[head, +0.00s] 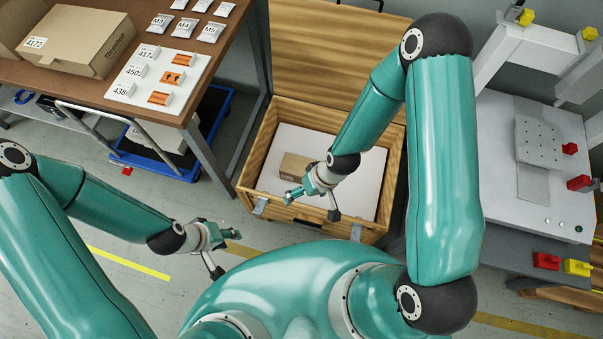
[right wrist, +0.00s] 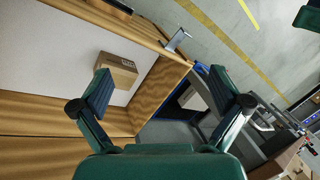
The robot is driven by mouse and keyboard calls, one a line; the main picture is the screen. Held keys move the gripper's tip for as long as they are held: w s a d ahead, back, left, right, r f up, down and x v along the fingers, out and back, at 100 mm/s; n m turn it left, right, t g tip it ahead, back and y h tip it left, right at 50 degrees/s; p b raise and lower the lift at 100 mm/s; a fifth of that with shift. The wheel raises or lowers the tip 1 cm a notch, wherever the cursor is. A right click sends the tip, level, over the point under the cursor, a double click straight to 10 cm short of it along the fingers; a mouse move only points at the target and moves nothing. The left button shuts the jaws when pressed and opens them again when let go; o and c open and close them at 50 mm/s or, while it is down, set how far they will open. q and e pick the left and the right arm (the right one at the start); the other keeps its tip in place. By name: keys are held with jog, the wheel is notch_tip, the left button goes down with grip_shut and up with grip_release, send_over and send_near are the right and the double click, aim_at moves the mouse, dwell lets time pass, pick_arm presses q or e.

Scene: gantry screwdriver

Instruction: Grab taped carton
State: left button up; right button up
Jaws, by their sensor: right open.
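A small brown carton (head: 294,165) with a label on its front side lies on the white floor of an open wooden crate (head: 256,152). The carton also shows in the right wrist view (right wrist: 118,68), just beyond one finger. My right gripper (head: 292,198) is over the crate's front part, close to the carton; in the right wrist view its fingers (right wrist: 165,85) are spread with nothing between them. Whether it touches the carton I cannot tell. My left gripper (head: 226,234) hangs over the floor left of the crate, small and seen from the side.
A workbench (head: 60,78) at left holds a larger carton (head: 80,42) marked 4172, several labelled bags and a white board (head: 150,85) with orange cards. A blue trolley (head: 170,160) stands beneath. A machine table (head: 500,150) with red and yellow buttons is at right.

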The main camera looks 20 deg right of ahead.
jog(key=w+d+f+n+b, duration=0.2)
jog(key=w+f+n+b, duration=0.4)
jog(key=w+f+b, duration=0.6)
jog(key=n+h+b, duration=0.2)
jog(key=n+b, duration=0.3)
jog(key=b, duration=0.8)
send_near(299, 166)
jog(key=shift+h, duration=0.3)
jog(key=f+b, duration=0.1)
jog(key=f, duration=0.1)
jog(key=a+f+b, duration=0.1)
jog(key=f, duration=0.2)
jog(key=f+b, duration=0.1)
jog(key=f, duration=0.2)
jog(key=shift+a+f+b, duration=0.2)
jog(key=shift+f+b, duration=0.05)
jog(key=shift+b, duration=0.05)
jog(key=f+b, duration=0.1)
jog(key=f, duration=0.2)
jog(key=w+f+b, duration=0.1)
jog(key=f, duration=0.1)
jog(key=shift+a+b, duration=0.35)
jog(key=shift+a, duration=0.05)
jog(key=c, duration=1.2)
jog(key=shift+c, duration=0.4)
jog(key=shift+r, duration=0.15)
